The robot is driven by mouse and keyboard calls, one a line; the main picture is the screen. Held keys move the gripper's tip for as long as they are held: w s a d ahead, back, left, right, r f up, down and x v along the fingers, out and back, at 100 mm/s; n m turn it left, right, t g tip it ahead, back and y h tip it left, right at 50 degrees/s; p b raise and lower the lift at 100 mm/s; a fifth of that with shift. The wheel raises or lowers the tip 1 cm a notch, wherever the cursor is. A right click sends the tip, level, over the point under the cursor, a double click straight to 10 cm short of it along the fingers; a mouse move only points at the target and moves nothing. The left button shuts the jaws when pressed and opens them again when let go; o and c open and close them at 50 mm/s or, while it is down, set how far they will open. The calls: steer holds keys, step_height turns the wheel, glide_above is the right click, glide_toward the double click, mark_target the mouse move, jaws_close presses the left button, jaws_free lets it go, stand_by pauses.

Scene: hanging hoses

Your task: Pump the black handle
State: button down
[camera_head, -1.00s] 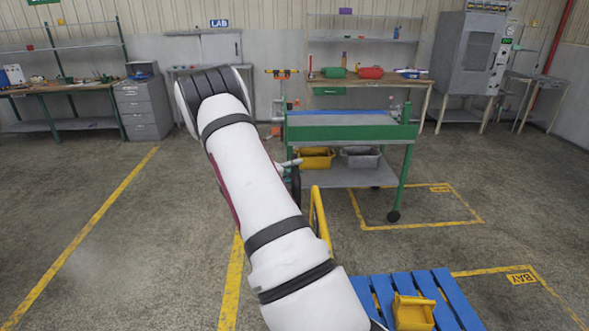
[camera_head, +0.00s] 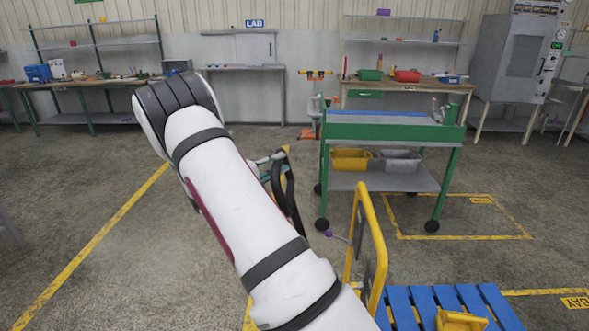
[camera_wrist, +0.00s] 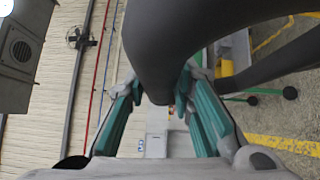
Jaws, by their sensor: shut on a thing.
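My gripper (camera_wrist: 160,88) has teal-sided fingers on either side of a thick, smooth black handle (camera_wrist: 175,40) in the wrist view. The gripper is shut on it. The black part curves down between the fingers, and a second black length runs off to the right. In the head view the gripper (camera_head: 268,160) shows just right of my white arm. The black handle (camera_head: 288,195) hangs there as a narrow dark loop. My arm hides what lies behind and left of it, and where the black part is attached cannot be seen.
A yellow rail (camera_head: 376,235) stands close on the right, by a blue slatted pallet (camera_head: 400,303) with a yellow bin (camera_head: 460,320). A green cart (camera_head: 395,131) with yellow and grey bins stands behind. The floor at left is clear.

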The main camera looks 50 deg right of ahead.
steer(key=w+a+f+n+h+b, duration=0.1)
steer(key=w+a+f+b, duration=0.3)
steer(key=w+a+b, duration=0.2)
steer(key=w+a+f+n+h+b, duration=0.1)
steer(key=w+a+f+b, duration=0.3)
steer(key=w, duration=0.5)
steer(key=a+b, duration=0.2)
steer(key=b, duration=0.1)
steer(key=shift+w+a+f+n+h, duration=0.15)
steer(key=shift+w+a+n+h, duration=0.15)
steer(key=shift+w+a, duration=0.1)
steer(key=c, duration=1.4)
jaws_free()
steer(key=shift+d, duration=0.1)
steer(key=shift+o, duration=0.2)
steer(key=s+v, duration=0.1)
steer(key=v, duration=1.1)
steer(key=shift+w, duration=0.4)
